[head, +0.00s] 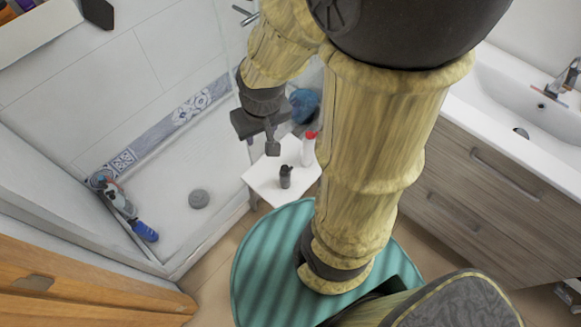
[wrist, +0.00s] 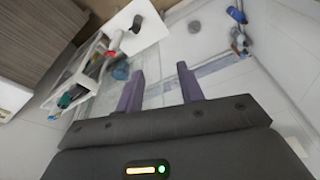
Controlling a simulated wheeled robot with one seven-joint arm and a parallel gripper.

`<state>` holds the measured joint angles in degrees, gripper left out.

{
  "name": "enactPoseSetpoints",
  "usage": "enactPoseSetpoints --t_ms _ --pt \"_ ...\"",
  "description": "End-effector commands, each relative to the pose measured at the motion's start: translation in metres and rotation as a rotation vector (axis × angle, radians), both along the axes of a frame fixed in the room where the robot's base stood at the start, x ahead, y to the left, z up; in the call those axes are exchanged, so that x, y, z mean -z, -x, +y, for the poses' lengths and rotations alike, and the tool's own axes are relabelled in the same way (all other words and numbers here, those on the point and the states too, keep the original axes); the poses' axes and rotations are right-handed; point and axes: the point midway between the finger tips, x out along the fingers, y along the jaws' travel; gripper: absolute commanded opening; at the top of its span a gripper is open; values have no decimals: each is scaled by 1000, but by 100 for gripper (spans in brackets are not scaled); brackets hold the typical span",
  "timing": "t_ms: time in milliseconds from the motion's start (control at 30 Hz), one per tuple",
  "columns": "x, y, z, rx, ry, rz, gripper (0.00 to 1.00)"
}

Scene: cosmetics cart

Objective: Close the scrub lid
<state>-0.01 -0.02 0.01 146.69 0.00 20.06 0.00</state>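A small dark container (head: 285,177), which may be the scrub, stands on the white cart top (head: 262,181) in the head view. Its upper part sticks up, but it is too small to tell how the lid sits. In the wrist view the dark container (wrist: 137,23) is far off at the top, on the white cart top (wrist: 152,33). My gripper (head: 271,143) hangs in the air to the upper left of the container in the head view, apart from it. In the wrist view my gripper (wrist: 160,69) has its two fingers spread, with nothing between them.
A white bottle with a red cap (head: 309,149) stands beside the dark container. A blue round item (head: 305,104) is behind it. A shower tray (head: 180,200) lies to the left, a washbasin cabinet (head: 500,185) to the right, a teal round mat (head: 262,262) in front.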

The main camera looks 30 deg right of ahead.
Motion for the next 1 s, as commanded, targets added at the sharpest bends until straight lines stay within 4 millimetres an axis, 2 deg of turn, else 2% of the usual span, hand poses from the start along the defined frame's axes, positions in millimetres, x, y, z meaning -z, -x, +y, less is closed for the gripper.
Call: enactPoseSetpoints --t_ms 33,67,167,267,667,1000 --pt "0 0 0 0 0 0 48" --pt "2 -2 0 -1 0 2 54" --pt "10 -5 -2 -6 4 6 54" --pt "27 -12 -6 -18 10 16 54" --pt "124 -56 -40 -126 48 91 54" --pt "206 -89 -78 -222 58 156 54"
